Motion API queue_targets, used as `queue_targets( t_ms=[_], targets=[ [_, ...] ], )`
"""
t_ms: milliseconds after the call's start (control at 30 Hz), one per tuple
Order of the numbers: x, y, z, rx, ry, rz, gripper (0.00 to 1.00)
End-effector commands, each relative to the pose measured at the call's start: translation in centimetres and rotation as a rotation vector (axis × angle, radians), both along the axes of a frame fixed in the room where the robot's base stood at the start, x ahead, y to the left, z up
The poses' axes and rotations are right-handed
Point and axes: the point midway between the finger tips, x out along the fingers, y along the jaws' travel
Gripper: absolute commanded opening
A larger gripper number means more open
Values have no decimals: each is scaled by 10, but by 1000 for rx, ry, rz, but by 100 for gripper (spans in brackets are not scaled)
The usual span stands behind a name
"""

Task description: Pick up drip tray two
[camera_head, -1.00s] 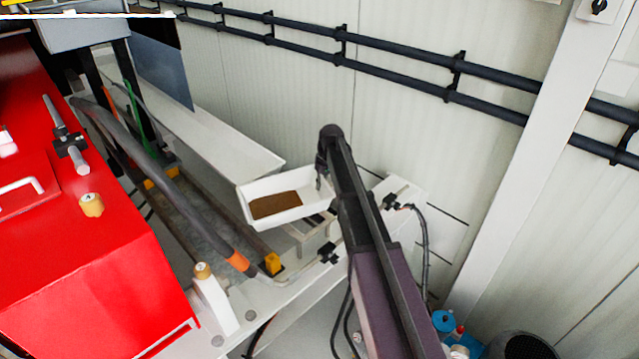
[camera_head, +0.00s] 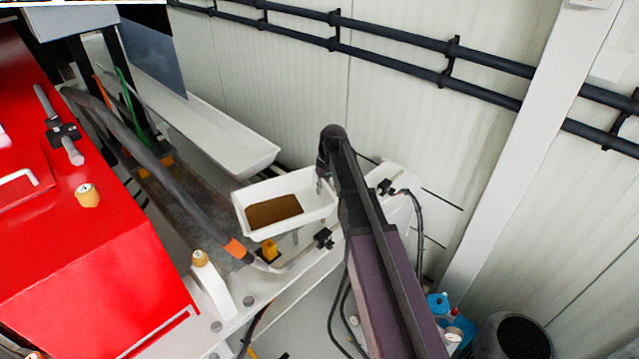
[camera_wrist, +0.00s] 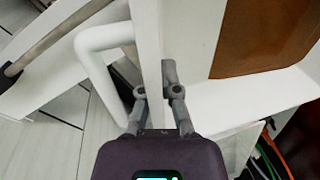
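A white tray (camera_head: 240,212) with a flat brown layer (camera_head: 272,211) inside is at the end of my arm in the head view. Its number cannot be read. In the wrist view, the tray wall (camera_wrist: 149,45) runs between the two fingers of my gripper (camera_wrist: 158,95), with the brown layer (camera_wrist: 265,35) to the right. My gripper also shows in the head view (camera_head: 322,178) at the tray's right end, and it is shut on the tray wall. The tray appears to hang above the white pump frame; its underside is hidden.
A long white trough (camera_head: 215,135) lies behind, along the wall. A red machine housing (camera_head: 85,265) stands at left. A dark hose (camera_head: 170,180) and a yellow-orange fitting (camera_head: 269,250) are beside the tray. Dark pipes (camera_head: 390,65) cross the wall. A black cylinder (camera_head: 512,337) stands at lower right.

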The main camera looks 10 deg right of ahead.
Motion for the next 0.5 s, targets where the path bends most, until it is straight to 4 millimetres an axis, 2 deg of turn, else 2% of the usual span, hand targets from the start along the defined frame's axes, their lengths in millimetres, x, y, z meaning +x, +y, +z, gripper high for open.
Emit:
queue_targets(
  t_ms=[200, 500],
  targets=[
    [-21, 0, 2, 1, 0, 0, 0],
    [-37, 0, 4, 1, 0, 0, 0]
  ],
)
